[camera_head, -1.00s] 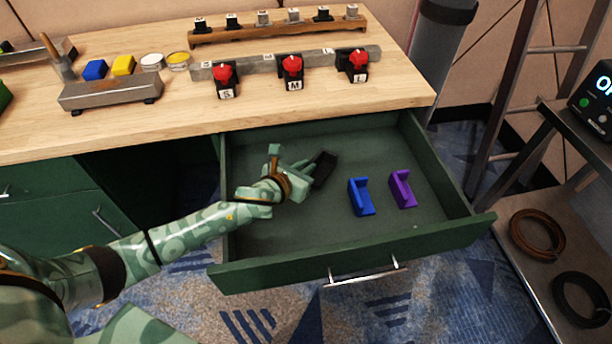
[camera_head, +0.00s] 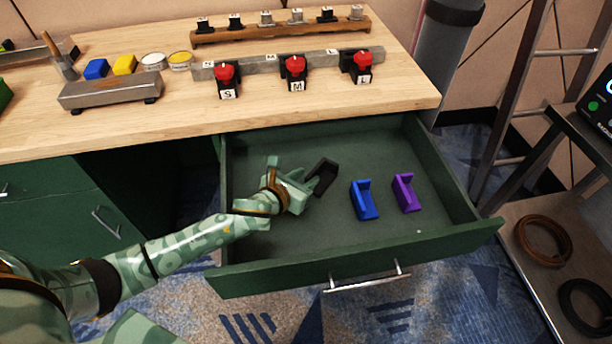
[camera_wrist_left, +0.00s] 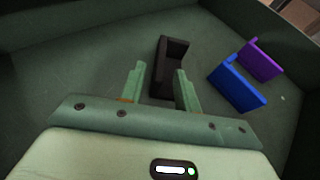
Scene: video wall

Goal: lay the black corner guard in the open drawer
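The black corner guard (camera_head: 322,178) is inside the open green drawer (camera_head: 350,268), on the left half of its floor; it looks set down there. My left gripper (camera_head: 293,180) is low in the drawer, just left of the guard. In the left wrist view, its two fingers (camera_wrist_left: 160,86) are spread apart. The near end of the guard (camera_wrist_left: 168,62) lies between them, close to the right finger, with a gap to the left finger. My right gripper is not in view.
A blue corner guard (camera_head: 364,201) and a purple one (camera_head: 405,193) stand in the drawer right of the black one. The wooden worktop (camera_head: 200,122) overhangs the back of the drawer. The drawer's front right floor is clear.

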